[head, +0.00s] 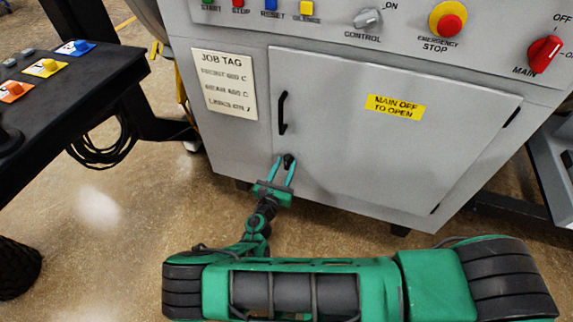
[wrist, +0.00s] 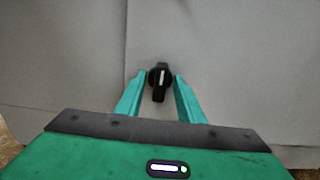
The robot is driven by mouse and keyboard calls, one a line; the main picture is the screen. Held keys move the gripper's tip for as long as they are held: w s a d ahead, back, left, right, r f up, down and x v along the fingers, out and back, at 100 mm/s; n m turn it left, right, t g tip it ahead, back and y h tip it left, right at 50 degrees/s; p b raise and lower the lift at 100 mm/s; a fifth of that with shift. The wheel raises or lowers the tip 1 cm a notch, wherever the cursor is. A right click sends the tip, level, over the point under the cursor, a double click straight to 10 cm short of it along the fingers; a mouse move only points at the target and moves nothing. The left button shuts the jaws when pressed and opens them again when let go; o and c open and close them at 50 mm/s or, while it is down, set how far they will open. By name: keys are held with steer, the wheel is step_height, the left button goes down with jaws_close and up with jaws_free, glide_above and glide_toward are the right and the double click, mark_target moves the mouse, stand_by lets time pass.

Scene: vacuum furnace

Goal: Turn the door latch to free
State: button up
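The door latch (head: 288,160) is a small black knob low on the left side of the grey cabinet door (head: 350,140), below a black vertical handle (head: 283,113). In the wrist view the latch (wrist: 160,80) has a white mark that stands upright, and its grip points up and down. My gripper (head: 284,165) is at the latch. In the wrist view my gripper (wrist: 160,85) has its two green fingers apart, one on each side of the latch. Narrow gaps appear between the fingers and the knob. I cannot tell how deep the fingertips reach.
Above the door are a red MAIN switch (head: 545,54), an emergency stop (head: 448,22) and a control knob (head: 368,18). A yellow label (head: 396,106) reads "MAIN OFF TO OPEN". A job tag (head: 224,84) is left of the door. A black table (head: 60,90) stands at left.

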steer(key=shift+w+d, duration=0.25)
steer(key=shift+w, duration=0.4)
jaws_close()
